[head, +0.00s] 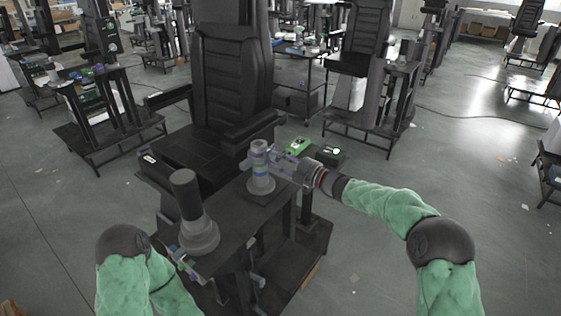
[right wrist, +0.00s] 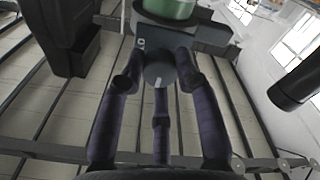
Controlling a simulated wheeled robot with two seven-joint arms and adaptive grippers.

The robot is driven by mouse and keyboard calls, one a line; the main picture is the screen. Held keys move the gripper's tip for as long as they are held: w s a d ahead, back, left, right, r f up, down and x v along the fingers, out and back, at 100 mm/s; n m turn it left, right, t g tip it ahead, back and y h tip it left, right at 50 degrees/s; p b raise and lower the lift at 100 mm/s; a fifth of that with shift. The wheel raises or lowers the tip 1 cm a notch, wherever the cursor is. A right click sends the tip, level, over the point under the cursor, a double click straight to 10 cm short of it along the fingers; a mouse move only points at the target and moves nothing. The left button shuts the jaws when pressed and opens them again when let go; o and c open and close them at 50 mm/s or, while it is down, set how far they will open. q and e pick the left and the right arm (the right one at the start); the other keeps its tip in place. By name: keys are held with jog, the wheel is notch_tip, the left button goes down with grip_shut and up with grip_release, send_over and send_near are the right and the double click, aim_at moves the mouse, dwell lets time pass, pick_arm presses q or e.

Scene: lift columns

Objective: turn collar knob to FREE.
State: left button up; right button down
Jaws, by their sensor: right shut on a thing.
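The collar (head: 259,166) sits on a short light grey column with a blue band, standing on the black table. My right gripper (head: 284,166) reaches it from the right. In the right wrist view, the collar knob (right wrist: 159,72) is a round dark grey knob with a white pointer line toward the bottom of the picture. The purple-grey fingers of the right gripper (right wrist: 158,85) close around it and touch its sides.
A second column with a dark cylinder (head: 186,194) stands at the table's near left. A black seat (head: 222,75) is behind the table. Green boxes (head: 298,146) lie beyond the collar. The floor to the right is mostly open.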

jog(key=shift+w+d+r, duration=0.1)
jog(key=shift+r, duration=0.25)
jog(key=c, duration=0.9)
grip_release()
jog(key=shift+f, duration=0.1)
jog(key=v, duration=1.2)
jog(key=shift+f, duration=0.2)
